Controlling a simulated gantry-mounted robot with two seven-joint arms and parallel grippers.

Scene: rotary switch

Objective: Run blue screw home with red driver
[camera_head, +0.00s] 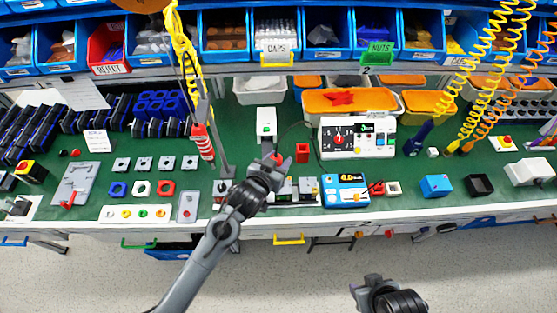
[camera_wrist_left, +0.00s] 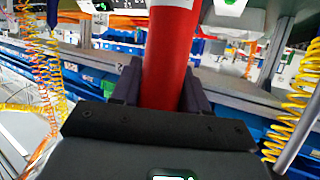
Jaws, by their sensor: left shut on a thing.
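My left gripper (camera_head: 277,159) is above the green bench near its middle. In the left wrist view it is shut on a thick red cylinder with a white end, which looks like the red driver (camera_wrist_left: 170,60). In the head view the wrist hides most of what it holds. A small red piece (camera_head: 302,152) shows just right of the gripper; I cannot tell whether it is part of the driver. I cannot make out the blue screw. My right gripper (camera_head: 370,281) is low in front of the bench, too unclear to tell its jaws.
A blue meter box (camera_head: 346,191) and a white panel with a red knob (camera_head: 357,137) stand right of the left gripper. A red-and-white striped tool (camera_head: 203,143) hangs on a yellow coil at left. Several blue bins line the shelf behind. A blue box (camera_head: 436,186) stands at right.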

